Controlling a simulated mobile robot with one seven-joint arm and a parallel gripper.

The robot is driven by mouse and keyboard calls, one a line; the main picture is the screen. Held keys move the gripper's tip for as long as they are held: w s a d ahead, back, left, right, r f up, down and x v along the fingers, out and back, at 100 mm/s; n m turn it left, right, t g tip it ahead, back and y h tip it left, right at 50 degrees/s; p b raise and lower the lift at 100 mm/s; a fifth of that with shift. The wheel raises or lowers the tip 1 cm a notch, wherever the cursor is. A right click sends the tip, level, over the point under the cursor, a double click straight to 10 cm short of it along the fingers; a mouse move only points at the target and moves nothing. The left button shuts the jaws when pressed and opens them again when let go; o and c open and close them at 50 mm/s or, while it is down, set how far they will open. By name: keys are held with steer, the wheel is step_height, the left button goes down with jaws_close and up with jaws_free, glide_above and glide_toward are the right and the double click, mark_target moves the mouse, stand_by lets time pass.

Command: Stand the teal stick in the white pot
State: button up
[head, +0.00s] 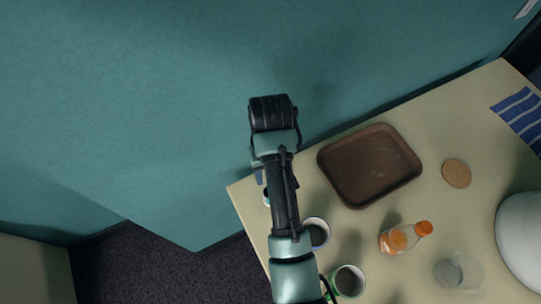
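No teal stick can be made out. A white-rimmed cup or pot (318,234) with a dark inside stands on the table, partly behind my arm. I cannot tell which of these, if either, is the white pot. My arm reaches up over the table's left end. Its fingers do not show, so whether it holds anything cannot be seen.
The beige table (440,122) stands against a teal partition (150,90). It carries a brown tray (372,168), a cork coaster (456,173), an orange-capped bottle (398,238), a clear glass (458,272), a green cup (348,281) and a large white rounded object (522,235). Dark carpet (160,268) lies left.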

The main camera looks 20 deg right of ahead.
step_height(320, 180, up, 4)
steer(key=shift+r+p, duration=0.15)
steer(key=shift+p, duration=1.1)
